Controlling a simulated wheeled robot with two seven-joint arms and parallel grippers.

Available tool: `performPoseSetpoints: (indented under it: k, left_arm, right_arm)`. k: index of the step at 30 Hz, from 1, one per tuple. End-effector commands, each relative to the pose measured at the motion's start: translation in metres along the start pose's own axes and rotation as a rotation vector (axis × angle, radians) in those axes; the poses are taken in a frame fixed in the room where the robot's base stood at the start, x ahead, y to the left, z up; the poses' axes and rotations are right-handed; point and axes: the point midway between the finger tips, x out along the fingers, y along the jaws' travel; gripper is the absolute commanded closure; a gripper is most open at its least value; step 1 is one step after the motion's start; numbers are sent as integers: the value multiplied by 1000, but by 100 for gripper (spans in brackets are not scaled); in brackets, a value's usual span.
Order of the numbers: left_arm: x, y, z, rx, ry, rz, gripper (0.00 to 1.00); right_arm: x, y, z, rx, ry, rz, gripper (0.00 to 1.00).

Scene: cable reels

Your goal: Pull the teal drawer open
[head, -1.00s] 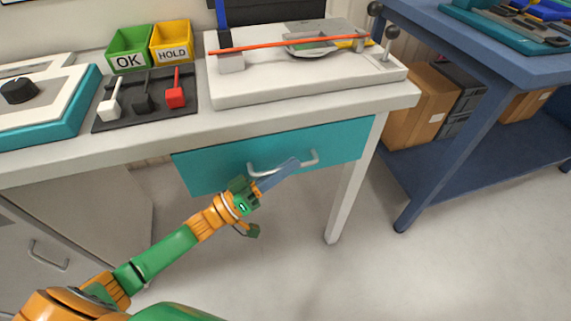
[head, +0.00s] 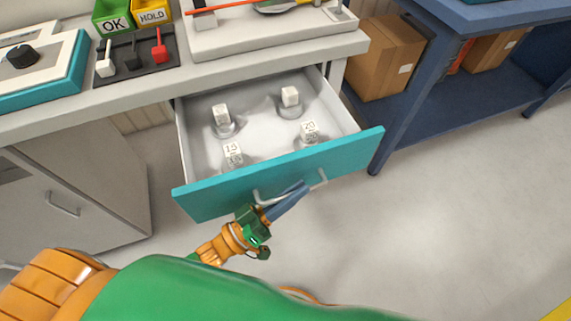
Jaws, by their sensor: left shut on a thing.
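The teal drawer (head: 345,154) under the white bench is pulled well out, and its pale inside shows. Its light metal bar handle (head: 322,178) is on the front panel. My left gripper (head: 290,199) is at the handle and shut on it, with its blue-grey fingers across the bar. The fingers hide part of the handle. My right gripper is not in view.
Several white numbered blocks (head: 290,97) stand in round holders inside the drawer. A grey cabinet (head: 100,190) is at the left. A blue table (head: 480,15) with cardboard boxes (head: 385,58) is at the right. The floor at the right is clear.

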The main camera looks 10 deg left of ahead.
Motion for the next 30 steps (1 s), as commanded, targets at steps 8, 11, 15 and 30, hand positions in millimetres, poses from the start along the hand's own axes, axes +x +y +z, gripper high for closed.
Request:
performPoseSetpoints:
  k: [8, 11, 15, 30]
  left_arm:
    - [-6, 23, 14, -2, 0, 0, 100]
    - [-6, 25, 16, 1, 0, 0, 100]
    - [-7, 27, 17, 1, 0, 0, 100]
    - [-7, 26, 17, 0, 0, 0, 73]
  right_arm:
    - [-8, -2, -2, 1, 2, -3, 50]
    - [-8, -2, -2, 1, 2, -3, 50]
    - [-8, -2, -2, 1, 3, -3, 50]
    - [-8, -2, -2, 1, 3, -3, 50]
